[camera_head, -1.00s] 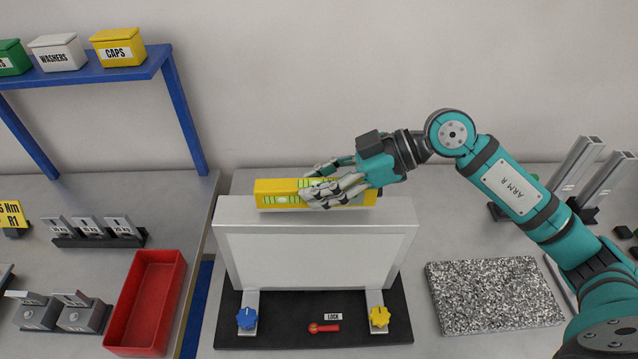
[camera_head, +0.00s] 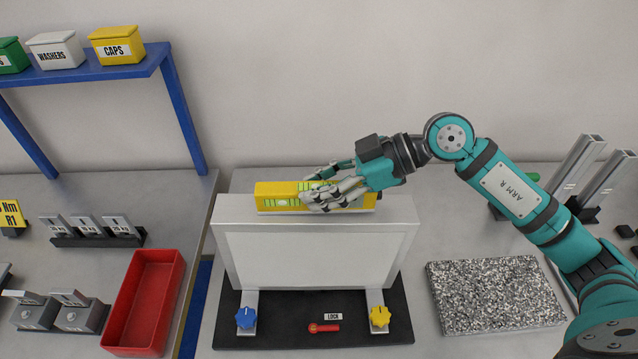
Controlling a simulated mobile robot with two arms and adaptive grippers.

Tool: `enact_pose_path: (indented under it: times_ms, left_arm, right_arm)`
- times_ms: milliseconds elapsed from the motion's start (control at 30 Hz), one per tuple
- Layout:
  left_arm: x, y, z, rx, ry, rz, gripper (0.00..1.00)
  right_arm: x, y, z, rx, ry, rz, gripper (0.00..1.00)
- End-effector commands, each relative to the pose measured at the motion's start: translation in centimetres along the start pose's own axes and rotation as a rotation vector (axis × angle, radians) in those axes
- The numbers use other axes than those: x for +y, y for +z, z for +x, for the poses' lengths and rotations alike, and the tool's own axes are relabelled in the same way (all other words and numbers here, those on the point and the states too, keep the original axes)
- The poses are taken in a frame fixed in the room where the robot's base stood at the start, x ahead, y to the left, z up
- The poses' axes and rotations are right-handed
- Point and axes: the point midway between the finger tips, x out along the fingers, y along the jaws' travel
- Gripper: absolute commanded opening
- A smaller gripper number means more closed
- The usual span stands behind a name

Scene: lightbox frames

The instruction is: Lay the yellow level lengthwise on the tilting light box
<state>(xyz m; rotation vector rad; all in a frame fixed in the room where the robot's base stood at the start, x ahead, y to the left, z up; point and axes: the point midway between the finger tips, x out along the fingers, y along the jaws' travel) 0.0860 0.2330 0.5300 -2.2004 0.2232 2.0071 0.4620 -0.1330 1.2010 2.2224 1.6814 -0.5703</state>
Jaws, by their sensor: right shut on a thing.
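The yellow level (camera_head: 276,198) lies lengthwise along the top of the light box (camera_head: 312,258), at its back edge. Its green vials show on the left half. My right gripper (camera_head: 325,190) is shut on the level near its middle, and the fingers hide part of it. The level looks to be on or just above the top face; the exact contact is hard to tell. The light box stands with its pale panel facing me, on a black base with a blue knob (camera_head: 246,317) and a yellow knob (camera_head: 379,316). My left gripper is not in view.
A red lever (camera_head: 324,328) marked LOCK sits on the base. A speckled granite slab (camera_head: 495,294) lies to the right, with metal rails (camera_head: 590,170) behind it. A red tray (camera_head: 145,300) and metal blocks stand on the left table. A blue shelf (camera_head: 85,75) holds labelled bins.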

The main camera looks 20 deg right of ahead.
Motion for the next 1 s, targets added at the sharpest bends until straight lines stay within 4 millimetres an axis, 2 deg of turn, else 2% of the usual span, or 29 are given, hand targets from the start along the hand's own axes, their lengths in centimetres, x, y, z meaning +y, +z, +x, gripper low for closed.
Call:
enact_pose_path:
  times_ms: [33, 233, 567, 733, 1000]
  left_arm:
    - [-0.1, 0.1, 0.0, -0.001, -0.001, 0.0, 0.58]
    - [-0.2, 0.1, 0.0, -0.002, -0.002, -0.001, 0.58]
    - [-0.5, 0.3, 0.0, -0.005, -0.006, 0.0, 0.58]
    - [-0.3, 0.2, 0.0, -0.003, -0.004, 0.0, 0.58]
    - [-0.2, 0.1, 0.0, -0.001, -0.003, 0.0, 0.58]
  right_arm:
    - [0.0, 0.0, 0.0, 0.001, 0.001, 0.0, 0.32]
    - [0.0, 0.0, 0.0, 0.001, 0.001, -0.001, 0.58]
    - [0.0, 0.1, -0.3, -0.002, 0.001, 0.001, 0.58]
    - [0.0, 0.2, -2.7, -0.006, 0.003, 0.001, 0.58]
    - [0.1, 0.3, -8.5, -0.007, 0.003, 0.004, 0.58]
